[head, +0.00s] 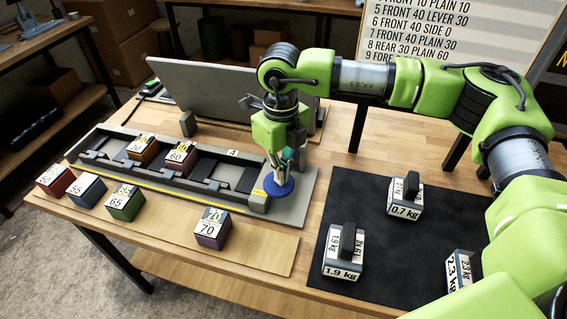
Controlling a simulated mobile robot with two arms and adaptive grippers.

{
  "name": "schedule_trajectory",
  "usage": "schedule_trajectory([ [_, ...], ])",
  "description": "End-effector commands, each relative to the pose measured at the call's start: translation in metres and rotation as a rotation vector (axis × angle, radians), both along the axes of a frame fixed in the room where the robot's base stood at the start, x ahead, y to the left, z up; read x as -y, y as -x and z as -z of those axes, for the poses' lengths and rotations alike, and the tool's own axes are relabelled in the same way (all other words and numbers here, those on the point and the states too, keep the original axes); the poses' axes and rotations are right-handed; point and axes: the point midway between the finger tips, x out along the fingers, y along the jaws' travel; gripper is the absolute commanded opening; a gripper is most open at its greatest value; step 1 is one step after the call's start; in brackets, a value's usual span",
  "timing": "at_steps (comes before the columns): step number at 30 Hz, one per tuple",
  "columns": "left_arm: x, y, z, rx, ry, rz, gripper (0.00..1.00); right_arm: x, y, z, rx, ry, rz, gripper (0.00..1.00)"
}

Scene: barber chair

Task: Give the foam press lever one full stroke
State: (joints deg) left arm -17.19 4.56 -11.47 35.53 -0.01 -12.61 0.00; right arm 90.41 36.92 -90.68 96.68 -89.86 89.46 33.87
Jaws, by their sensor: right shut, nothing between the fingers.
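The foam press (225,193) is a long grey fixture with a row of bays and a yellow line along its front, on the wooden bench. An orange-brown block (143,150) and a red-brown block (180,156) sit in its bays. A round blue part (278,187), perhaps the lever's end, is at the press's right end. My right gripper (284,174) points down just over this blue part, shut and empty. Its fingers hide part of it, and I cannot tell whether they touch. The rest of the lever is not clearly visible. My left gripper is not in view.
Several numbered blocks, such as the purple block (212,228), stand along the front of the press. A black mat (380,255) on the right holds weights, including the 1.9 kg weight (344,254). A grey panel (232,98) stands behind the press.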

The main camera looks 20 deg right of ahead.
Motion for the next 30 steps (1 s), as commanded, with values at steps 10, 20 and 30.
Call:
schedule_trajectory([
  [10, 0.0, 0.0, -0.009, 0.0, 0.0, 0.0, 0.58, 0.001, 0.001, -0.018, -0.004, 0.002, 0.0, 0.0],
  [20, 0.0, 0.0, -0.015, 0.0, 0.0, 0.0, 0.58, 0.0, 0.001, -0.033, -0.003, 0.0, -0.001, 0.0],
  [30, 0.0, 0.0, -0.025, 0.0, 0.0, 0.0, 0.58, -0.001, 0.0, -0.056, 0.0, -0.001, -0.001, 0.0],
])
